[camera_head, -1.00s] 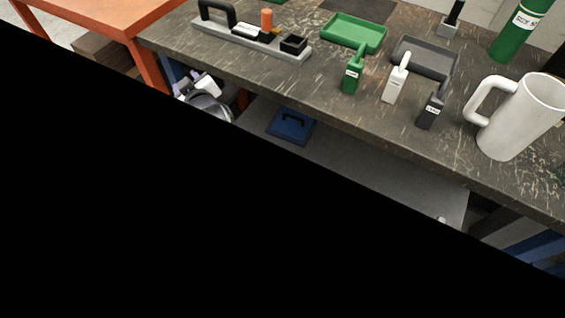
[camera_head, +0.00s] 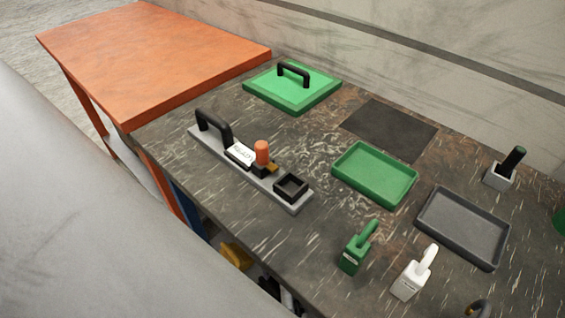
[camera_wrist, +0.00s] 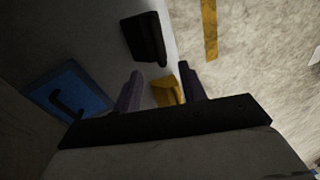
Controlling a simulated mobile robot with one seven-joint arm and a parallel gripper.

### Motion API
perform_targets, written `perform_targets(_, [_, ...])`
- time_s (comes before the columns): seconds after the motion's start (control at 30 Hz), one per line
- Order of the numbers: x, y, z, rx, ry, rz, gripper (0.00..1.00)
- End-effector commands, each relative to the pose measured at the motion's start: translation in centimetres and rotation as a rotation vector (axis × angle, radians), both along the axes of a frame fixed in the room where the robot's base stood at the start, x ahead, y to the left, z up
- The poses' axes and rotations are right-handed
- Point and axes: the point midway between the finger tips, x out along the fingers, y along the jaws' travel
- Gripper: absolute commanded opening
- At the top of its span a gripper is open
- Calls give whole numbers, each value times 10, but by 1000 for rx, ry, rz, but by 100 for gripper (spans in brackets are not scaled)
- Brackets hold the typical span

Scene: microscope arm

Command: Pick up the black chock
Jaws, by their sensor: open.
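In the head view the dark curved handle of what looks like the black chock (camera_head: 478,309) shows at the bottom edge of the picture. The rest of it is cut off. The white chock (camera_head: 411,276) and the green chock (camera_head: 356,250) stand upright on the bench to its left. My gripper (camera_wrist: 161,85) shows only in the wrist view, with its two purple fingers apart. I see nothing held. A yellow object (camera_wrist: 167,91) shows between the fingers in the picture; its distance is unclear. The chocks are not recognisable in the wrist view.
The dark bench (camera_head: 250,220) carries a green tray (camera_head: 345,174), a grey tray (camera_head: 432,212), a grey handled rack (camera_head: 296,200) and a green lid (camera_head: 300,104). The wrist view shows a blue lid (camera_wrist: 85,88) and a black object (camera_wrist: 146,38). An orange table (camera_head: 150,60) adjoins.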

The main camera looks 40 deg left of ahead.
Motion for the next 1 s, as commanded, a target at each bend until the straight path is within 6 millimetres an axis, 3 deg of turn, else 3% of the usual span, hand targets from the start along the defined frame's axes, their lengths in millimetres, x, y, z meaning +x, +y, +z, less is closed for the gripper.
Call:
perform_targets(0.4, [-15,1,-70,-7,7,3,41])
perform_targets(0.67, [-18,2,-89,-5,5,1,41])
perform_targets(1.0, [-23,6,-133,-4,4,1,41])
